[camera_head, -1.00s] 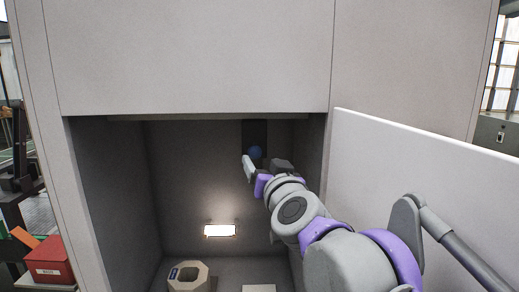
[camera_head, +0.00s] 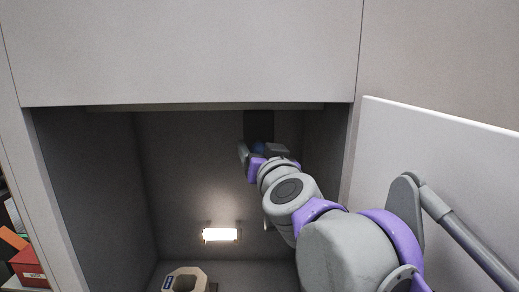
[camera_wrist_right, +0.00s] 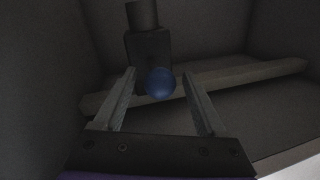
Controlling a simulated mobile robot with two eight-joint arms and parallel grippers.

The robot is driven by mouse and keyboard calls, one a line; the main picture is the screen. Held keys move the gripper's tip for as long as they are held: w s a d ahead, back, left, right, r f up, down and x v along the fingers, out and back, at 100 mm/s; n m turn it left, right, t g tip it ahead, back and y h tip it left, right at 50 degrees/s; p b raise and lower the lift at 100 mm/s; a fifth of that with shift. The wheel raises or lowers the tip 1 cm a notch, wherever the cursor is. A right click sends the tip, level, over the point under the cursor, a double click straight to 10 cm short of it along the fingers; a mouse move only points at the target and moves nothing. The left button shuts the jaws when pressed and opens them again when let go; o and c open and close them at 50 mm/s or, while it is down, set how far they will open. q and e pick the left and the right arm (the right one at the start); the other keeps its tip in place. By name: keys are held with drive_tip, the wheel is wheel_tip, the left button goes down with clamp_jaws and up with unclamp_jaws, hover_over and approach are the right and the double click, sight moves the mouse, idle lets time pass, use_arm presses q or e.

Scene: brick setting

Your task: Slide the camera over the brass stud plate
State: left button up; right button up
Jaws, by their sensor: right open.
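A dark box-shaped body with a round cylinder at one end and a blue ball on its face, which may be the camera (camera_wrist_right: 150,48), shows in the right wrist view. I cannot make out a brass stud plate. My left gripper is not in view.
A pale bar (camera_wrist_right: 245,76) runs behind the fingers. A lit lamp (camera_head: 220,235) is on the cabinet's back wall. A white panel (camera_head: 440,150) stands at the right. A red box (camera_head: 28,268) is outside left.

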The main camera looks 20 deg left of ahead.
clamp_jaws()
idle(1.3)
